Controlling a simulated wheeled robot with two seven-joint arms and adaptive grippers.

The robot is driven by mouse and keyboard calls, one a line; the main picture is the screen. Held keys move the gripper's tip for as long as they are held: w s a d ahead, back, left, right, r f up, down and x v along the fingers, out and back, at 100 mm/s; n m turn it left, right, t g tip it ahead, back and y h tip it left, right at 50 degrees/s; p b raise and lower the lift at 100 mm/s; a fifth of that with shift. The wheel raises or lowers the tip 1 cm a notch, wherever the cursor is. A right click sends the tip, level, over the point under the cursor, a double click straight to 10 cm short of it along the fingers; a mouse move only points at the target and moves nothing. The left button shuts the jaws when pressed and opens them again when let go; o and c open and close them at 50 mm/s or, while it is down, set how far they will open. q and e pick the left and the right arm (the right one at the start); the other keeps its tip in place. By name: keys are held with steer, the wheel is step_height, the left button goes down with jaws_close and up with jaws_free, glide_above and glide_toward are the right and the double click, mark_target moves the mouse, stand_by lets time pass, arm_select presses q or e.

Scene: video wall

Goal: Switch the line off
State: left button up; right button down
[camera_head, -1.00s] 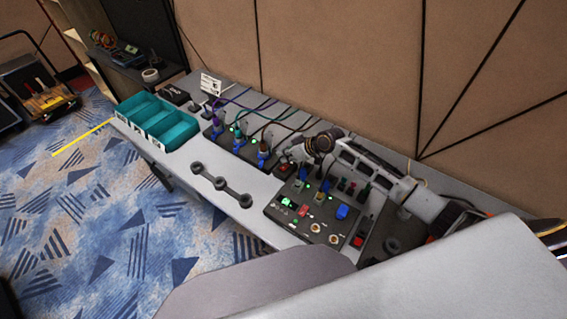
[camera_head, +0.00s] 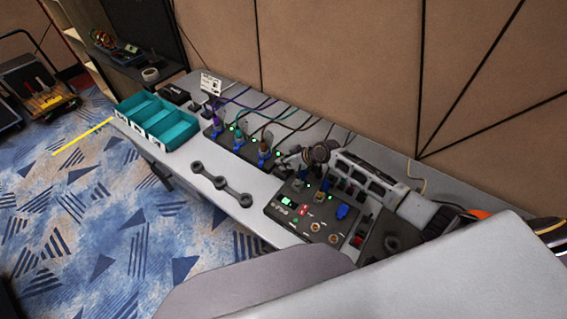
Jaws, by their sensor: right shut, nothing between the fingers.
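A dark control panel (camera_head: 284,213) with green lights, a small green display, a red part, a blue part (camera_head: 341,212) and metal-ringed sockets lies on the grey bench. Upright switch-like parts stand along its back edge. A separate red button or switch (camera_head: 357,240) sits just right of the panel. Which control belongs to the line cannot be read. My right gripper (camera_head: 287,160) is shut and empty, low over the back left corner of the panel. Whether it touches anything there cannot be told. My right arm covers the area behind the panel. My left gripper is out of view.
A dark socket strip (camera_head: 247,155) with several coloured cables runs left of the panel. A teal divided tray (camera_head: 155,123), a small white sign (camera_head: 211,84) and a dark bar with rings (camera_head: 220,183) are on the bench. A tan wall stands close behind.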

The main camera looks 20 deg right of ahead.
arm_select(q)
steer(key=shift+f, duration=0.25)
arm_select(e)
steer(key=shift+d+f, duration=0.1)
steer(key=shift+f, duration=0.15)
arm_select(q)
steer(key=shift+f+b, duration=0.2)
steer(key=shift+b, duration=0.1)
arm_select(e)
steer(key=shift+w+d+r, duration=0.25)
steer(key=shift+w+d, duration=0.15)
steer(key=shift+d, duration=0.15)
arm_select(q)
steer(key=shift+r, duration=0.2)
arm_select(e)
steer(key=shift+a+r, duration=0.15)
steer(key=shift+r, duration=0.05)
